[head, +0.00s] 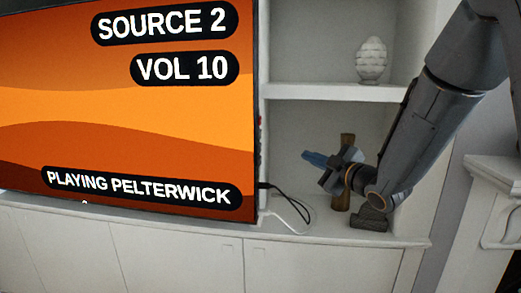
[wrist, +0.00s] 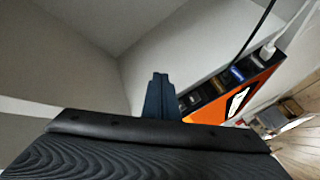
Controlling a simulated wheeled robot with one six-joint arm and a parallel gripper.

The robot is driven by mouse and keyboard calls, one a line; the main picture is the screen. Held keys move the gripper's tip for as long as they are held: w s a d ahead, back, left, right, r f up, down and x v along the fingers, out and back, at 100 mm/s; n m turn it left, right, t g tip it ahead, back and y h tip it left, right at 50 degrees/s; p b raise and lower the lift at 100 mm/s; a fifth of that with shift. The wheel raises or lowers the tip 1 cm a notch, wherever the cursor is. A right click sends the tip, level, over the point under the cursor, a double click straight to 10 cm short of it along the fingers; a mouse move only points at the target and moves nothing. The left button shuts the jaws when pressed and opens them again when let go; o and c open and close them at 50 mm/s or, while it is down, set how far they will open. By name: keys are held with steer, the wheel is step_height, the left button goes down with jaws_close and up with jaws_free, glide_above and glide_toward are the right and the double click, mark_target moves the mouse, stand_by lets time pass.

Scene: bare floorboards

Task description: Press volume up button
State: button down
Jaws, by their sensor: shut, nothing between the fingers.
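The television (head: 130,150) fills the left of the head view; its screen reads "SOURCE 2", "VOL 10" and "PLAYING PELTERWICK". Its right side edge (head: 260,130) faces my gripper (head: 307,157), whose blue fingertips are shut and point left, a short gap away from that edge. In the wrist view, my shut fingers (wrist: 157,92) stand beside the television's orange screen (wrist: 240,98). Several small dark, grey and blue parts, perhaps buttons or ports, line the edge, including a blue one (wrist: 237,73). I cannot tell which one is volume up.
A black cable (head: 285,190) and a white one leave the edge low down. Behind my gripper stands a brown upright object (head: 345,190), with a dark block (head: 369,219) at its right. A white ornament (head: 371,62) sits on the shelf above (head: 310,91).

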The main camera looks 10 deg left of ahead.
mark_target(260, 148)
steer(key=shift+s+a+r+n+y, duration=0.25)
steer(key=shift+a+r+n+y, duration=0.6)
steer(key=shift+y, duration=0.25)
steer(key=shift+a, duration=0.1)
steer(key=a, duration=0.8)
steer(key=shift+w+a+b, duration=0.25)
steer(key=shift+w+b, duration=0.05)
steer(key=shift+a, duration=0.15)
stand_by(1.2)
steer(key=shift+a, duration=0.25)
steer(key=shift+w+a+b, duration=0.1)
steer(key=shift+a+b, duration=0.3)
stand_by(0.7)
steer(key=shift+d, duration=0.1)
stand_by(0.3)
steer(key=shift+d, duration=0.7)
